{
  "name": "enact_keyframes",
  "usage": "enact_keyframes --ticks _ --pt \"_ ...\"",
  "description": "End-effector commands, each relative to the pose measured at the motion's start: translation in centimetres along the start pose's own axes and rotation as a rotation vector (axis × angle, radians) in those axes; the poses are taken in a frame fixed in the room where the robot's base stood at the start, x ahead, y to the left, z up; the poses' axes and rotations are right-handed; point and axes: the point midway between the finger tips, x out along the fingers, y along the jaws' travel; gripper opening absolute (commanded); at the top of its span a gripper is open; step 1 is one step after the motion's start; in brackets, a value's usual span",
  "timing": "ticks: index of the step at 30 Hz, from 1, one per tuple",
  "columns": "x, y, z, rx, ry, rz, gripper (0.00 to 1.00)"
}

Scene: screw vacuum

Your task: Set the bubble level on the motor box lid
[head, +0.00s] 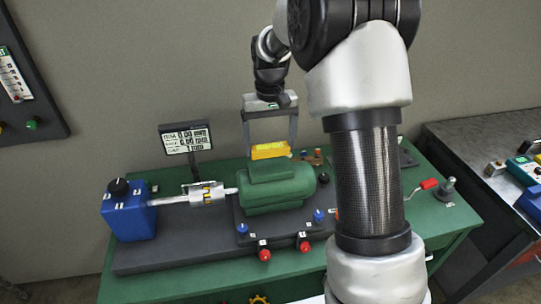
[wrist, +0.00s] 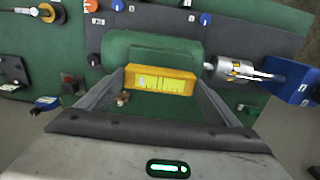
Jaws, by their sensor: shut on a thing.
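The bubble level (head: 270,151) is a yellow bar. My gripper (head: 270,146) points down and is shut on it, with one finger at each end. In the wrist view the level (wrist: 160,81) lies crosswise between the fingertips of my gripper (wrist: 161,77). The green motor (head: 280,195) has a raised box with a flat lid (head: 275,166) on top. In the head view the level shows right at the lid's far edge. I cannot tell whether it touches the lid. In the wrist view the level stands in front of part of the green motor (wrist: 150,50).
A shaft coupling (head: 206,193) joins the motor to a blue unit (head: 130,215) on the left. A readout panel (head: 186,137) stands behind. Red and blue knobs line the dark base plate (head: 180,255). My arm hides part of the green bench on the right.

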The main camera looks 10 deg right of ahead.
Motion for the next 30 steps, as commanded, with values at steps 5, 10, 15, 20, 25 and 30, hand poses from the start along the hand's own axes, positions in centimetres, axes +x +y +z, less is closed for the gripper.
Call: enact_keyframes --ticks 5,10,15,20,25,30 --pt "3.1 0.0 0.1 0.000 -0.005 0.000 0.61" --pt "4.3 0.0 0.1 0.000 -0.002 0.000 0.61" --pt "4.3 0.0 0.1 0.000 -0.001 0.000 0.61" --pt "4.7 0.0 0.1 0.000 -0.001 0.000 0.61" --pt "4.7 0.0 0.1 0.000 -0.001 0.000 1.00" --pt "4.6 0.0 0.1 0.000 -0.001 0.000 1.00"
